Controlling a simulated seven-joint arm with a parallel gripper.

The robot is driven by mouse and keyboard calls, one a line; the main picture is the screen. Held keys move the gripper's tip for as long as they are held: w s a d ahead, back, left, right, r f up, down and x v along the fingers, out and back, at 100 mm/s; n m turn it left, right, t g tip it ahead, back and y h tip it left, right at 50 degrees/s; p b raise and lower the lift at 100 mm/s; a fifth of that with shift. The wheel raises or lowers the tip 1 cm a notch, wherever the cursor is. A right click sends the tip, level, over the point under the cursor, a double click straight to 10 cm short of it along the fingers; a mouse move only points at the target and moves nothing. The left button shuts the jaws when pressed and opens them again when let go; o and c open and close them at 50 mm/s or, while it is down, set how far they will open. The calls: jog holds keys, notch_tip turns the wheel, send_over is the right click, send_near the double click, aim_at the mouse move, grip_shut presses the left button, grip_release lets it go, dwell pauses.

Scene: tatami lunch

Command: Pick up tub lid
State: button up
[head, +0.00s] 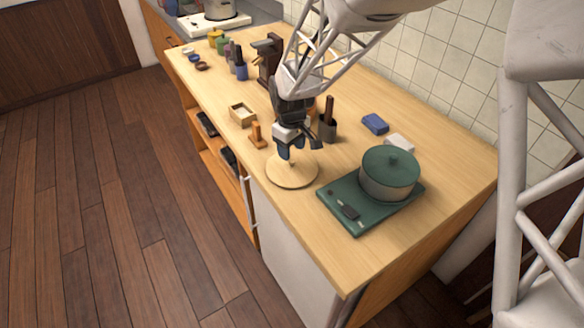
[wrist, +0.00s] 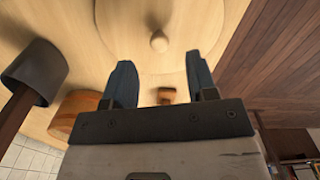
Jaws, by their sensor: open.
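The tub lid (head: 292,179) is a round, pale wooden disc with a small knob. My gripper (head: 291,152) is open and hangs just above the lid, close to the knob. In the wrist view its two blue-grey fingers (wrist: 161,78) are spread with nothing between them. They appear apart from the knob.
A dark utensil holder (head: 327,132) is behind the lid. A wooden stand (head: 257,137) and a small box (head: 242,115) are to the left. The counter edge is close in front.

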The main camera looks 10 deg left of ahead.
aim_at(292, 160)
jog(key=shift+d+f, duration=0.15)
jog(key=shift+f, duration=2.4)
jog(key=shift+c, duration=0.4)
grip_shut()
